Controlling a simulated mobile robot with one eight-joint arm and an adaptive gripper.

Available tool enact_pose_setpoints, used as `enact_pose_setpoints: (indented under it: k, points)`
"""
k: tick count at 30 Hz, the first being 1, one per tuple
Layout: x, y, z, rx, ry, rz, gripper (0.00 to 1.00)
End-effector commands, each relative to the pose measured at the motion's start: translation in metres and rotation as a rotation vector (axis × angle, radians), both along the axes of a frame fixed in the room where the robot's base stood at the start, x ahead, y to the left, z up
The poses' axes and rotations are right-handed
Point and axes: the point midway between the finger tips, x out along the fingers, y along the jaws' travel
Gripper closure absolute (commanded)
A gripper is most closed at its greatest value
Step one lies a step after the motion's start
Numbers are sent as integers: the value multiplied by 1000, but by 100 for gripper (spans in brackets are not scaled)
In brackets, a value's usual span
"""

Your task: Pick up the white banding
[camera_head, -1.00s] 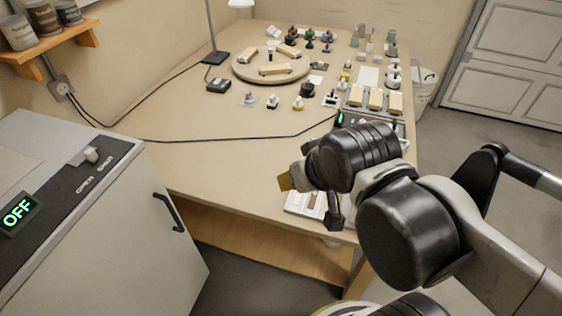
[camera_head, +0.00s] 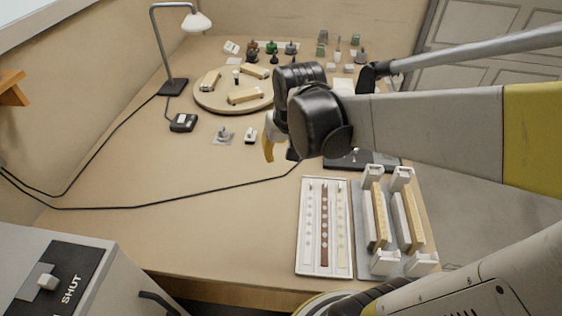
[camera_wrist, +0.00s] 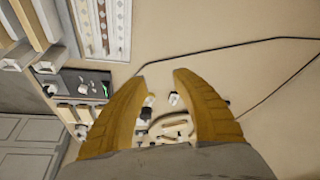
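A flat white tray (camera_head: 300,262) lies near the front edge of the bench, right of centre, with narrow strips side by side. The leftmost strip (camera_head: 311,222) is whitish with small dots, the middle one is brown (camera_head: 324,228), and the right one is cream (camera_head: 341,228). I cannot tell for certain which is the white banding. My gripper (camera_head: 268,140) has yellow fingers and hangs over the bench, behind and left of the tray. In the wrist view, the gripper (camera_wrist: 160,76) is open, with nothing between its fingers. The tray (camera_wrist: 124,40) is at the top left there.
A fixture with long blocks (camera_head: 390,268) stands right of the tray. A round board (camera_head: 205,101) with blocks, a lamp (camera_head: 170,50) and several small items are farther back. A black cable (camera_head: 120,208) crosses the bench.

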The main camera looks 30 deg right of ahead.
Motion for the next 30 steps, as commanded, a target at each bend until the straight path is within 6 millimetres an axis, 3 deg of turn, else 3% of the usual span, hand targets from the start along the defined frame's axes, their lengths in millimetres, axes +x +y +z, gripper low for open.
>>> enact_pose_setpoints:
  k: [7, 15, 21, 30]
  points:
    - [32, -62, -48, 48, 135, -151, 68]
    - [38, -121, -119, 105, 266, -296, 68]
    - [33, -142, -153, 131, 317, -353, 68]
    - [32, -144, -189, 135, 327, -362, 68]
